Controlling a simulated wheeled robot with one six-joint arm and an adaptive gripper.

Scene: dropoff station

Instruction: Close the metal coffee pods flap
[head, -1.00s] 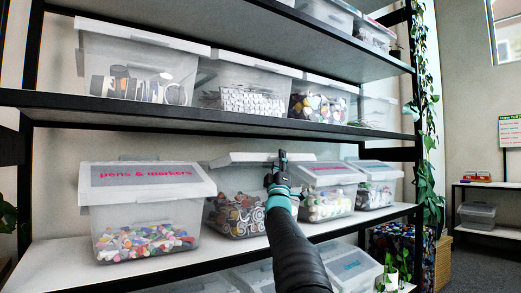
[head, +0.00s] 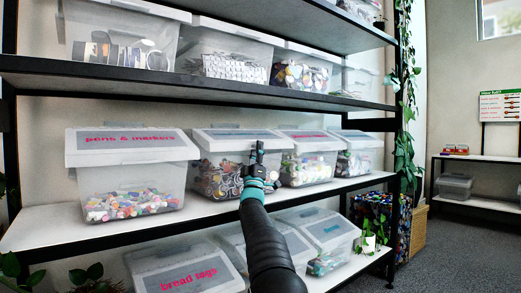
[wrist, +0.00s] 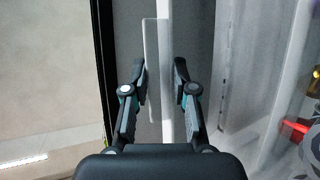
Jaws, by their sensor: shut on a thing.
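The metal coffee pods flap (head: 218,142) is the white lid with a grey label of the second clear bin on the middle shelf. It lies down over the bin, and I cannot tell if it is fully seated. The bin (head: 206,170) holds many round, patterned pods. My gripper (head: 259,149) is at the front right of this lid and covers part of it. In the wrist view my gripper (wrist: 161,75) has its two fingers on either side of the pale lid edge (wrist: 164,35), shut on it.
The pens & markers bin (head: 130,180) stands close on the left. Another closed bin (head: 308,168) stands close on the right. The upper shelf edge (head: 190,85) runs above. Lidded bins, one marked bread tags (head: 188,278), sit below.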

